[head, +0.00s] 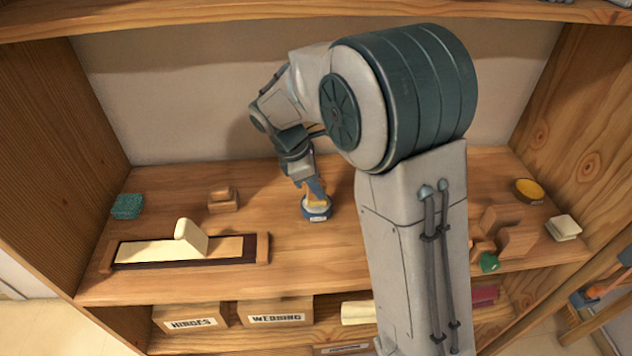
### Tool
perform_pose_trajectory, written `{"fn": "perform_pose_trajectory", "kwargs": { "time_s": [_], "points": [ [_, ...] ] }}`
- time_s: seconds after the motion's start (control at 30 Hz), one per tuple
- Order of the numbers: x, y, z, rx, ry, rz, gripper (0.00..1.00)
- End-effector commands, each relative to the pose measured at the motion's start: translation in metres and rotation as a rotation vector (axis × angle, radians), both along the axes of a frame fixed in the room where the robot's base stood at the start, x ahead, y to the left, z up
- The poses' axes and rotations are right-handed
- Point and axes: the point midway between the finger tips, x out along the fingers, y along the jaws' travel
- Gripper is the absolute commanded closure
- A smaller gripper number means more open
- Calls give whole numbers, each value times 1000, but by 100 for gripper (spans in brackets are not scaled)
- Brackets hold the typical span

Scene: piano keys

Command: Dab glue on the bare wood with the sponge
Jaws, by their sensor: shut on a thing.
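My gripper (315,190) points down at the middle of the shelf, shut on a small yellow piece that looks like the sponge (317,201). The sponge is at the mouth of a round blue-and-white pot (316,212); I cannot tell how far it is inside. The fingertips are too small to see clearly.
A teal scrubbing pad (127,206) and a small wooden block (223,200) lie behind the tray. At right are a yellow-topped tin (528,190), wooden blocks (518,238) and a cream block (563,228). My arm hides the shelf's centre right. Side walls bound the shelf (330,260).

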Motion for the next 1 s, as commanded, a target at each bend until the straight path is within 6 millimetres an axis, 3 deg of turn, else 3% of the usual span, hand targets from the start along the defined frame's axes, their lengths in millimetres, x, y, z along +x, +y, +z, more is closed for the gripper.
{"fn": "perform_pose_trajectory", "kwargs": {
  "time_s": [1.0],
  "points": [
    [0, 0, -7, 0, 0, 0, 91]
  ]
}}
